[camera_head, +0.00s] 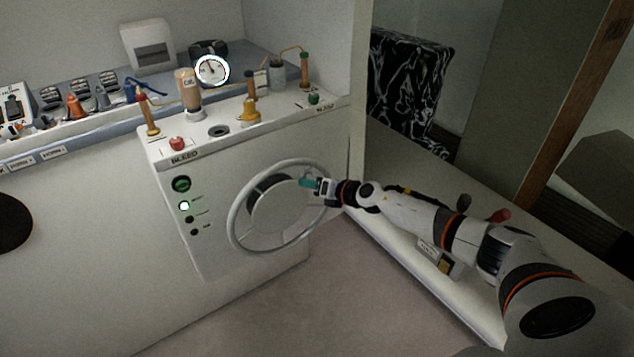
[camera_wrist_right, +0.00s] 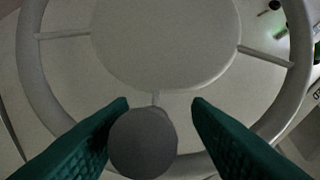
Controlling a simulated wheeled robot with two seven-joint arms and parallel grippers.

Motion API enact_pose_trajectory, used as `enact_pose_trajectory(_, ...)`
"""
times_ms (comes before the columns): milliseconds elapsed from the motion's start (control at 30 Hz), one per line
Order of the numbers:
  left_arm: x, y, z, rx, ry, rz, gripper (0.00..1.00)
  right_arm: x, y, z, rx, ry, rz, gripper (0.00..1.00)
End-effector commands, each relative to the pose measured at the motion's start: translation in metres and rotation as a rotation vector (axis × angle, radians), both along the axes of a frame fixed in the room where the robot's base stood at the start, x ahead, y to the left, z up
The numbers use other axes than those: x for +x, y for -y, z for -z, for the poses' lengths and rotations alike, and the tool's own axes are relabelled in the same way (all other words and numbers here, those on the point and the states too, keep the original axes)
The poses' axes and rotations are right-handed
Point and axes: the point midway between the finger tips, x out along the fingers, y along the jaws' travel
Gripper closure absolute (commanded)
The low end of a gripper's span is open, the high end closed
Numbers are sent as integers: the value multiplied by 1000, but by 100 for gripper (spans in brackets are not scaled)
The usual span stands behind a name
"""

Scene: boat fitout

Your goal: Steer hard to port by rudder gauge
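A pale steering wheel (camera_head: 232,222) stands on the front of a white console, its rim and spokes also filling the right wrist view (camera_wrist_right: 31,70). A grey round knob (camera_wrist_right: 142,143) on the wheel lies between the teal fingers of my right gripper (camera_head: 304,182). In the right wrist view the fingertips (camera_wrist_right: 160,102) are apart, with a gap between the knob and the right finger, so the gripper is open around it. A lit round gauge (camera_head: 212,70) with a dark needle pointing roughly up stands behind the console; its markings are too small to read. My left gripper is not in view.
The white console (camera_head: 230,148) carries a red button (camera_head: 177,144), a green button (camera_head: 314,98) and wooden-handled levers. A low white ledge (camera_head: 400,250) runs under my right arm. The floor (camera_head: 300,310) in front is clear.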

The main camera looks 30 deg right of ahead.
Motion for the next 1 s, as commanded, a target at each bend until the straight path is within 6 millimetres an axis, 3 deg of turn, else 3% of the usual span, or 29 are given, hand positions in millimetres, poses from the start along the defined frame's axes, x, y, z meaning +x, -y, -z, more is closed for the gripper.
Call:
enact_pose_trajectory(367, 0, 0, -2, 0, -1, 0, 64, -5, 8, -4, -8, 3, 8, 55)
enact_pose_trajectory(667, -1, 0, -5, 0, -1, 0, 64, -54, 21, -20, -11, 0, 4, 55)
enact_pose_trajectory(800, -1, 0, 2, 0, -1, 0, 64, -79, 28, -27, -10, -1, 2, 55)
enact_pose_trajectory(1000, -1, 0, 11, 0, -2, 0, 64, -100, 34, -34, -7, 0, 4, 55)
